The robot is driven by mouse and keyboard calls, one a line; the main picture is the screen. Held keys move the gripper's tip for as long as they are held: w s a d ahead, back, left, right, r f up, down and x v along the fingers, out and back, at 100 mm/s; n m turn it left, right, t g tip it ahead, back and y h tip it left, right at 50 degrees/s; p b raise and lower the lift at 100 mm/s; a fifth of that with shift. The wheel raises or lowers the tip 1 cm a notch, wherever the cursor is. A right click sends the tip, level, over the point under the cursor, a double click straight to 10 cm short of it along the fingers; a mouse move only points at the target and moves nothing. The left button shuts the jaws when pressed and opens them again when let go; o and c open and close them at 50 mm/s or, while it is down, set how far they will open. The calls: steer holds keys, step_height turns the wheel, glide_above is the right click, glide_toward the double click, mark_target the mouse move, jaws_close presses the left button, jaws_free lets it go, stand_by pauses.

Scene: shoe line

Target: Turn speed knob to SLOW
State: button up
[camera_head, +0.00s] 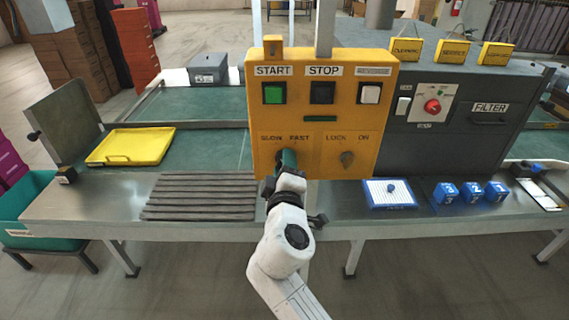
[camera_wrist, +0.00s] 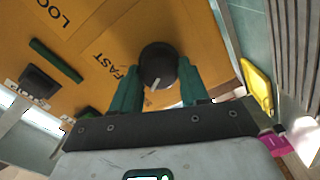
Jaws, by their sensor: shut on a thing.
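The speed knob (camera_wrist: 158,62) is a dark round knob with a white line, seen in the wrist view on the yellow control panel (camera_head: 325,115). In that view its line points down the picture and slightly left. In the head view my gripper (camera_head: 287,160) is at the panel's lower left, below the SLOW and FAST labels, and hides most of the knob.
Above are the green START button (camera_head: 274,93) and the STOP button (camera_head: 322,93). A ribbed grey mat (camera_head: 200,196), a yellow tray (camera_head: 130,147) and blue blocks (camera_head: 471,193) lie on the bench.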

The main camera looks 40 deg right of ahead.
steer(key=shift+f+n, duration=0.1)
steer(key=shift+n, duration=0.4)
steer(key=o, duration=1)
steer(key=shift+o, duration=0.2)
steer(key=shift+a, duration=0.1)
steer(key=b+v, duration=0.1)
steer(key=v, duration=0.9)
steer(key=shift+s+a+b, duration=0.25)
steer(key=shift+s+b, duration=0.1)
